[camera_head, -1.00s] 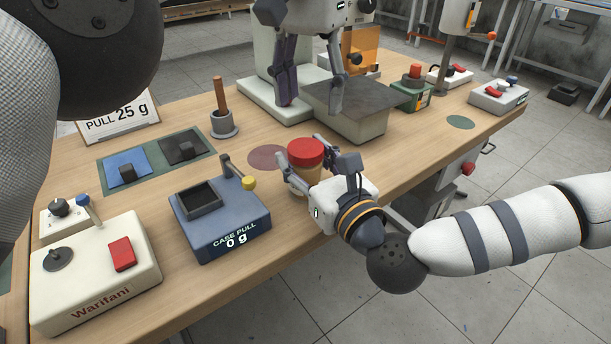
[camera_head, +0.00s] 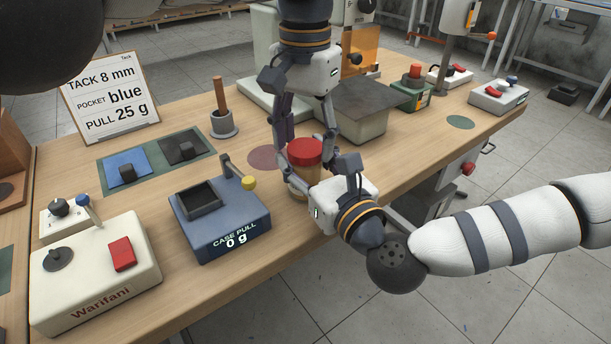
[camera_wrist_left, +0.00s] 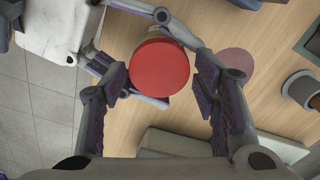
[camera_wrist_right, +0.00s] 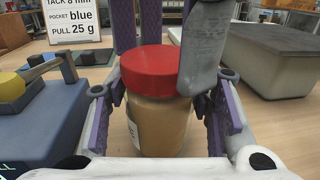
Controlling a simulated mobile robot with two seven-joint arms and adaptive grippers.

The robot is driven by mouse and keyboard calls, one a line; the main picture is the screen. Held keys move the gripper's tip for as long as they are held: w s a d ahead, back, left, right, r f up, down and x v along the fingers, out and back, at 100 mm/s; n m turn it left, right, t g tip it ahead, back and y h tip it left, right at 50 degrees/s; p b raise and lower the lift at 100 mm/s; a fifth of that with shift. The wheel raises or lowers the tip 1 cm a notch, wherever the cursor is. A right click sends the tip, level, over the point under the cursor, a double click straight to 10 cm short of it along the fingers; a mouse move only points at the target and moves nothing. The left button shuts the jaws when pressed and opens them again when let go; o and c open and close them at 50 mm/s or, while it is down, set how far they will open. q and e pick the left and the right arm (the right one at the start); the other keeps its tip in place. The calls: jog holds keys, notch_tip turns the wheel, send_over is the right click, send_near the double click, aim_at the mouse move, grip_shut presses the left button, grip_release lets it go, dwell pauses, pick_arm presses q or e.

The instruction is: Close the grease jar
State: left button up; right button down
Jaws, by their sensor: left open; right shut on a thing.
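The grease jar (camera_head: 299,181) stands upright at the table's front edge, a tan jar with a red lid (camera_head: 305,152) on top. It also shows in the right wrist view (camera_wrist_right: 160,125), where the lid sits on its mouth. My right gripper (camera_head: 309,172) is shut around the jar's body from the front right. My left gripper (camera_head: 304,143) points down from above, its open fingers on either side of the lid. In the left wrist view the round red lid (camera_wrist_left: 160,68) lies between the open fingers, with gaps at the sides. Whether the lid is fully seated cannot be told.
A blue case-pull device (camera_head: 222,215) stands left of the jar. A dark-topped block (camera_head: 352,105) is behind it to the right. A brown round mark (camera_head: 264,157) lies on the table beside the jar. A sign (camera_head: 110,100) stands at the back left.

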pick_arm(q)
jog(key=shift+f, duration=0.3)
jog(key=c, duration=1)
jog(key=m, duration=0.6)
jog(key=shift+m, duration=0.3)
jog(key=o, duration=1.3)
jog(key=shift+c, duration=0.2)
jog(key=shift+r, duration=2.3)
